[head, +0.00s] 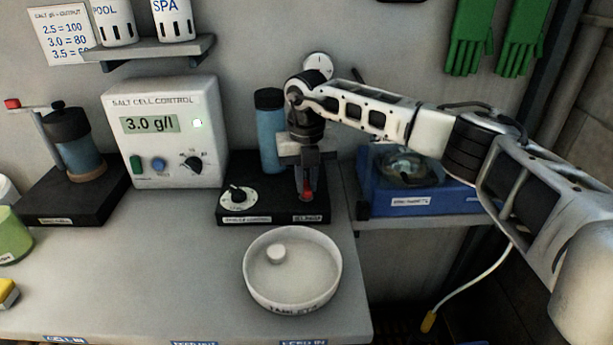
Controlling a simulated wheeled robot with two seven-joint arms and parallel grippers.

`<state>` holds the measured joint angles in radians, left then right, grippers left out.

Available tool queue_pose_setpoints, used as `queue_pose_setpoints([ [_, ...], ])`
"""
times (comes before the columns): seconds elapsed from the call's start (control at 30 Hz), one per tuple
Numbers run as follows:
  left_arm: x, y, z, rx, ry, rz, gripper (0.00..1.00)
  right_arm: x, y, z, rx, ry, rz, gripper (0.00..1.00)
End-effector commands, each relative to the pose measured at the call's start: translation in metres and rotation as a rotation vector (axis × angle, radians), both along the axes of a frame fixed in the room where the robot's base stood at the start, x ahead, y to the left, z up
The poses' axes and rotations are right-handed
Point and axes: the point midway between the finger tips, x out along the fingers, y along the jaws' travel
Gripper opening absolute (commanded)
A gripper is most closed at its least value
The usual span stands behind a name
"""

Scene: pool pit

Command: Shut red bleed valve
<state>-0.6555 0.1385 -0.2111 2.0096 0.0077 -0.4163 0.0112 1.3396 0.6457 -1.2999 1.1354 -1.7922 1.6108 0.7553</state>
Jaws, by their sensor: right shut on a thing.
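The red bleed valve (307,194) is a small red part low on the right side of a black base (263,212), above a small label. My right gripper (307,188) comes down over it from above and is shut on it, so its fingers hide most of the valve. How far the valve is turned cannot be seen. A blue cylinder (270,135) stands at the back of the same base, partly behind my right gripper. My left gripper is not in view.
A white bowl (292,303) holding a small white tablet stands just in front of the base. The salt cell control box (168,94), reading 3.0 g/l, is to the left. A blue device (425,196) sits on a lower shelf at right.

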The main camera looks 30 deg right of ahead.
Motion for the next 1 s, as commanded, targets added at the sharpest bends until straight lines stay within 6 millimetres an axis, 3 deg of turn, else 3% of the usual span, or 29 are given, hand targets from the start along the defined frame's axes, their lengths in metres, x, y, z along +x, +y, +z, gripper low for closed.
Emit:
queue_pose_setpoints([
  [0.33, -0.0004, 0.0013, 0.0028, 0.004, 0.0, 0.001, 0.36, 0.0012, -0.0003, 0.0023, 0.001, -0.005, -0.146, 0.0],
  [0.9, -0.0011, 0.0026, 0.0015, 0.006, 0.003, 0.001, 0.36, 0.0015, -0.0005, 0.0023, 0.002, -0.007, -0.174, 0.0],
  [0.93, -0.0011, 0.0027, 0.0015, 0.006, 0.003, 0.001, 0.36, 0.0015, -0.0005, 0.0023, 0.002, -0.007, -0.174, 0.23],
  [1.0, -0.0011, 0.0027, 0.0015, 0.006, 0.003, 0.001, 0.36, 0.0014, -0.0004, 0.002, 0.001, -0.006, -0.174, 0.36],
])
